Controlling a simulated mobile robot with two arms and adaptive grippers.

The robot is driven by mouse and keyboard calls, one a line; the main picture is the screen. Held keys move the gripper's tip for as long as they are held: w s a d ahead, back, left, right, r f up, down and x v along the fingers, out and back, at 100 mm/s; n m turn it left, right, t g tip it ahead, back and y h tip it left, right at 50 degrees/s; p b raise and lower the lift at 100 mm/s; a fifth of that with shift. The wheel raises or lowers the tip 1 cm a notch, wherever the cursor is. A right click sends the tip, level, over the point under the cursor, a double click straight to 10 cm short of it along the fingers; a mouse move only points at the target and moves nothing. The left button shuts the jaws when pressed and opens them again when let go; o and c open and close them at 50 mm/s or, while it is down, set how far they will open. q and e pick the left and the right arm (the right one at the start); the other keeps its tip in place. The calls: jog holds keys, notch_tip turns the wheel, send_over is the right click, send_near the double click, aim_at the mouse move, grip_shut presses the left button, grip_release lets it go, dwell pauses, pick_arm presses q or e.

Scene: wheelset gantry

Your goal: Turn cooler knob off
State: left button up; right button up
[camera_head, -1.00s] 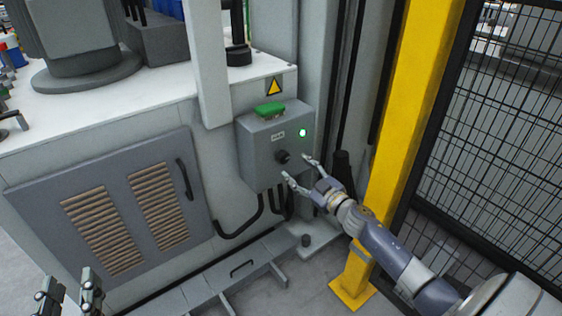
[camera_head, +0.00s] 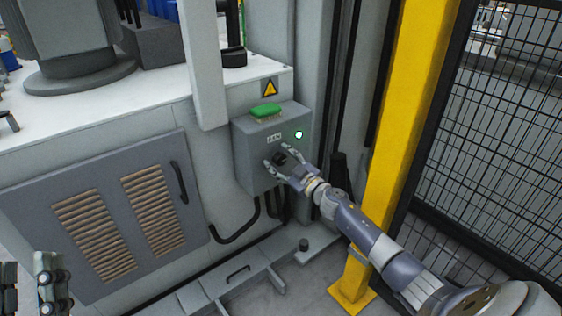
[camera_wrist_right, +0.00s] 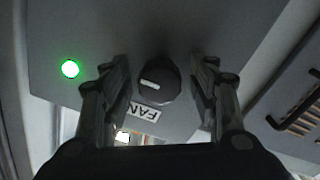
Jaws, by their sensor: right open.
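The dark round knob (camera_head: 279,157) is on the front of the grey control box (camera_head: 250,150). In the right wrist view the knob (camera_wrist_right: 157,82) shows a white pointer mark, and a FAN label (camera_wrist_right: 147,113) sits beside it. My right gripper (camera_head: 277,155) is open, with one finger on each side of the knob. In the wrist view gaps show between the knob and both fingers. A green light (camera_head: 299,134) is lit on the box. My left gripper (camera_head: 29,287) is at the bottom left, partly cut off, its fingers apart and empty.
A green part (camera_head: 265,111) sits on top of the box. A yellow post (camera_head: 398,130) and a black mesh fence (camera_head: 500,150) stand to the right. A louvred door (camera_head: 110,210) is on the left, and a low step (camera_head: 235,285) lies below.

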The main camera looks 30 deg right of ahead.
jog(key=c, duration=1.1)
jog(key=shift+o, duration=0.2)
